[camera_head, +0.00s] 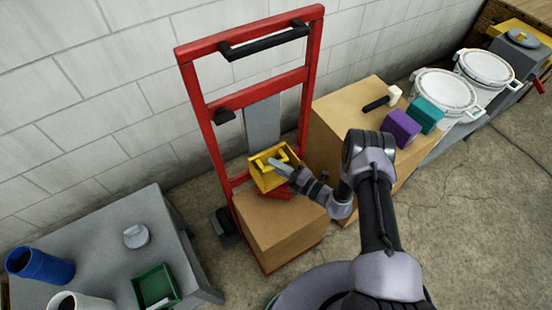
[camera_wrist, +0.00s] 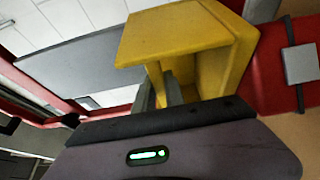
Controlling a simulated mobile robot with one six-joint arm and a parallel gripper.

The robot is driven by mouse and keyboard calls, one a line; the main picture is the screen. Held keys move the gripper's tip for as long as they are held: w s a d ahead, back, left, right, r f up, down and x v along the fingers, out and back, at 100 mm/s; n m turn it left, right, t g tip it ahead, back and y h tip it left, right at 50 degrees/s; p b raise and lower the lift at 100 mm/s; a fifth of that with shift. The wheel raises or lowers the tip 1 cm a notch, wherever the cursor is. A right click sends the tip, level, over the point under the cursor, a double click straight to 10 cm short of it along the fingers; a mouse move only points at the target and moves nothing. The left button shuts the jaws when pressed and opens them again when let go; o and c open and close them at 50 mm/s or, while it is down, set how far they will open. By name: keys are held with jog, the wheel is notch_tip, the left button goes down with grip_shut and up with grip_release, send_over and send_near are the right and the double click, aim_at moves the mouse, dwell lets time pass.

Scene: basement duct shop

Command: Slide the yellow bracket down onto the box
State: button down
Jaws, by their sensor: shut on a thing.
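The yellow bracket (camera_head: 261,177) is at the front of the red hand truck, just above the cardboard box (camera_head: 285,227). My gripper (camera_head: 277,163) is shut on the bracket. In the wrist view, the yellow bracket (camera_wrist: 185,38) fills the upper middle, with my gripper's fingers (camera_wrist: 160,92) on its inner part. The box stands on the hand truck's foot, with its top partly covered by the bracket and a red piece (camera_head: 279,193). I cannot tell whether the bracket touches the box.
The red hand truck (camera_head: 197,105) with a grey upright plate (camera_head: 263,125) leans near the block wall. A larger cardboard box (camera_head: 335,105) stands to the right, with purple (camera_head: 402,129) and teal blocks (camera_head: 425,114) and a mallet (camera_head: 394,95). A grey table (camera_head: 105,240) is at left.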

jog(key=shift+s+f, duration=0.15)
jog(key=shift+f, duration=0.05)
jog(key=c, duration=1.4)
grip_release()
jog(key=shift+f, duration=0.15)
jog(key=shift+d, duration=0.1)
jog(key=shift+s+d, duration=0.1)
jog(key=shift+d, duration=0.2)
jog(key=p+v, duration=0.3)
jog(key=v, duration=1.3)
jog(key=shift+s+d+p, duration=0.2)
jog(key=shift+s+p, duration=0.05)
jog(key=shift+p, duration=0.05)
